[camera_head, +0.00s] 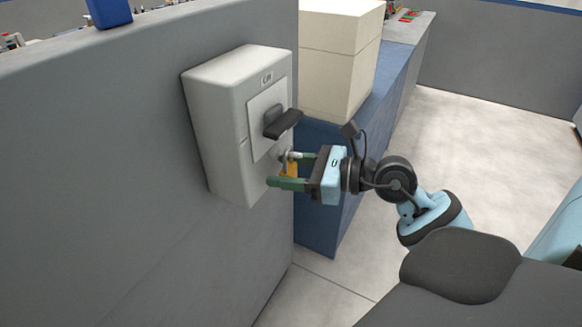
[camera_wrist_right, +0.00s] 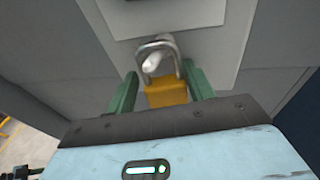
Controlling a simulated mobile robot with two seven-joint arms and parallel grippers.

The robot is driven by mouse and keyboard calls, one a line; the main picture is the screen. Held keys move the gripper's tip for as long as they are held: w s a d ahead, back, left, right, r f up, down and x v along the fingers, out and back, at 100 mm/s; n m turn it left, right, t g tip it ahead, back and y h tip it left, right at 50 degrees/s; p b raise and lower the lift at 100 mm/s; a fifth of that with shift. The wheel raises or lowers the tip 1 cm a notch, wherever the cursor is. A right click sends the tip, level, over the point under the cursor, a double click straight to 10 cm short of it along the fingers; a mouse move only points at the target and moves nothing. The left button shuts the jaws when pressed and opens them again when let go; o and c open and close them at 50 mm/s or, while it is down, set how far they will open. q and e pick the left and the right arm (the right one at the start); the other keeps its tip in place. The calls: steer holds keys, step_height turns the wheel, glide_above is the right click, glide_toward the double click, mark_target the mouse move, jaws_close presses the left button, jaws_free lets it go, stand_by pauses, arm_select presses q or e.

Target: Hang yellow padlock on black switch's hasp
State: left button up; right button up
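The yellow padlock (camera_head: 291,169) is at the lower front of the light grey switch box (camera_head: 221,135); its body also shows in the right wrist view (camera_wrist_right: 166,93). Its silver shackle (camera_wrist_right: 172,44) is around a pale peg-like hasp (camera_wrist_right: 152,62) that sticks out from the box. The black switch handle (camera_head: 281,123) is above it. My right gripper (camera_head: 284,169) has its green fingers on either side of the padlock body. A gap shows beside the left finger in the right wrist view, so the fingers look open. My left gripper is out of view.
The switch box is mounted on a grey wall panel (camera_head: 120,180). Behind my right gripper, cream boxes (camera_head: 338,60) stand on a blue cabinet (camera_head: 325,220). Open floor (camera_head: 480,150) lies to the right.

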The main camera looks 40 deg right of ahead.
steer(key=shift+w+d, duration=0.2)
steer(key=shift+s+d, duration=0.1)
steer(key=shift+s+d+f, duration=0.1)
steer(key=shift+s+d, duration=0.3)
steer(key=v, duration=0.2)
steer(key=b+v, duration=0.1)
steer(key=v, duration=0.2)
steer(key=shift+s+a, duration=0.2)
steer(key=shift+s+d+r, duration=0.3)
steer(key=shift+s+d, duration=0.05)
steer(key=shift+s, duration=0.25)
